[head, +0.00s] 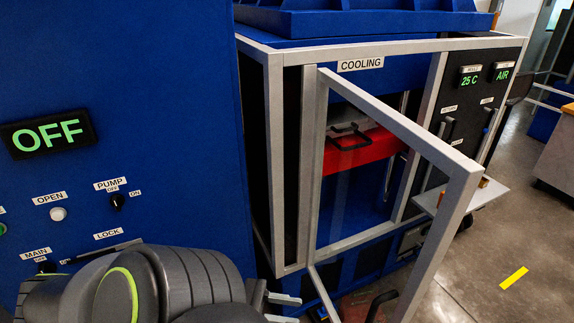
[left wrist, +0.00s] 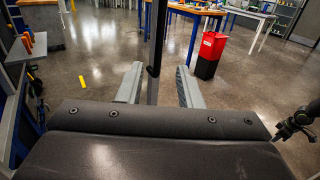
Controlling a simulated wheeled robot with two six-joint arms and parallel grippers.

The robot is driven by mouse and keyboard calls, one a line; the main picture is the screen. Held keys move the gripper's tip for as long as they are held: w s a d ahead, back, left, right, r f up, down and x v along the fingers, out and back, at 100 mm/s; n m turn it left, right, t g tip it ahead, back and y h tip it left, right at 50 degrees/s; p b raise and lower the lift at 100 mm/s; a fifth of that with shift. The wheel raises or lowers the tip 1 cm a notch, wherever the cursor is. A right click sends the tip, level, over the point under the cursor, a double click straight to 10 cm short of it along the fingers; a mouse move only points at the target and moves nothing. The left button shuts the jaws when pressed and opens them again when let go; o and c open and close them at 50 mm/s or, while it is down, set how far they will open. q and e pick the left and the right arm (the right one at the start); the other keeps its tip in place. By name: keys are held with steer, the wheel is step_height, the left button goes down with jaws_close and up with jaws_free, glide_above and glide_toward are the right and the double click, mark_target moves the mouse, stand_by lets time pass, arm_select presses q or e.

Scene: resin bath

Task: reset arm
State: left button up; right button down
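My left arm (head: 150,285) reaches in at the bottom of the head view, in front of the blue panel. My left gripper (head: 283,308) shows only partly there, at the lower edge of the open framed door. In the left wrist view, the fingers of my left gripper (left wrist: 158,88) stand apart. A dark upright post (left wrist: 153,85) shows between them; I cannot tell how near it is, and neither finger visibly grips it.
The cooling cabinet's framed door (head: 385,115) swings out toward me. Inside is a red part (head: 362,152) with a black handle. A blue panel (head: 170,90) reads OFF. Another black handle (head: 380,303) shows low down. In the left wrist view, a red bin (left wrist: 209,50) stands on open floor.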

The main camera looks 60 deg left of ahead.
stand_by(0.4)
arm_select(q)
steer(key=s+a+f+m+g+y+b, duration=0.1)
steer(key=s+f+m+g+y, duration=0.25)
steer(key=f, duration=0.75)
steer(key=s+a+f+m+g+y, duration=0.1)
steer(key=s+f+m+g+y, duration=0.3)
steer(key=f, duration=0.8)
steer(key=s+a+f+m+g+y+b, duration=0.15)
steer(key=f+m, duration=0.35)
steer(key=f, duration=0.6)
steer(key=s+d+f+m+g+y, duration=0.1)
steer(key=s+d+f+m+g, duration=0.1)
steer(key=f+m, duration=0.5)
steer(key=s+d+f+m+g+y, duration=0.2)
steer(key=s+d+f+m, duration=0.3)
steer(key=d+f+m, duration=0.1)
steer(key=f+m+b, duration=0.1)
steer(key=m, duration=0.1)
steer(key=shift+d+f+m, duration=0.25)
steer(key=shift+d+m, duration=0.1)
